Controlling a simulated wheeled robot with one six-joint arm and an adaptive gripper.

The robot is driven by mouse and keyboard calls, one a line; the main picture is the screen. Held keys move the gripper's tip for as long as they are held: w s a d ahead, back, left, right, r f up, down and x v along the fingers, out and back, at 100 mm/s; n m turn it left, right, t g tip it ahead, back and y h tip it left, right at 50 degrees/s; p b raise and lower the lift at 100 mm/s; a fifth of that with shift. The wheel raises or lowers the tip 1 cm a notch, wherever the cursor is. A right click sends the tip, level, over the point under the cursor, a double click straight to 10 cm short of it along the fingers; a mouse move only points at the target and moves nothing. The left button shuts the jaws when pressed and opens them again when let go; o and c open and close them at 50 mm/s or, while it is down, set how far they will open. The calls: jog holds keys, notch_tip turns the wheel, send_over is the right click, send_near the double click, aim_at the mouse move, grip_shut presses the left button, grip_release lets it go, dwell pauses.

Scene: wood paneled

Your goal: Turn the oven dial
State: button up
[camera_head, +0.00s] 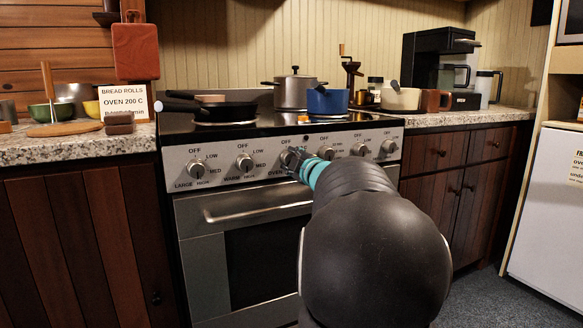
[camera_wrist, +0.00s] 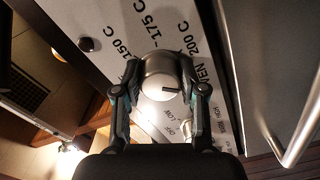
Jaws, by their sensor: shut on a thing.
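The oven dial (camera_wrist: 162,84) is a round silver knob on the oven's front panel. In the wrist view it sits between the two dark fingers of my gripper (camera_wrist: 161,76), one on each side, and the gripper is shut on it. A short dark mark on the dial's face points right in that picture. The panel around it (camera_wrist: 140,25) reads "150 C", "175 C" and "OVEN 200 C". In the head view my gripper (camera_head: 294,158) is at the middle of the stove's knob row, and it hides most of the dial.
Other knobs stand close by, including two to the left (camera_head: 244,162) and others to the right (camera_head: 359,149). The oven door handle (camera_head: 258,207) runs below the panel. Pans and a blue pot (camera_head: 327,101) stand on the stovetop. A sign (camera_head: 125,101) reads "BREAD ROLLS OVEN 200 C".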

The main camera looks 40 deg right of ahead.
jog(key=n+b, duration=0.1)
jog(key=n, duration=0.2)
jog(key=shift+n, duration=0.4)
jog(key=n, duration=0.4)
jog(key=shift+r+b, duration=0.15)
jog(key=shift+b, duration=0.2)
jog(key=o, duration=1.1)
jog(key=shift+d, duration=0.1)
jog(key=shift+o, duration=0.2)
jog(key=v, duration=1.2)
jog(key=shift+r, duration=0.1)
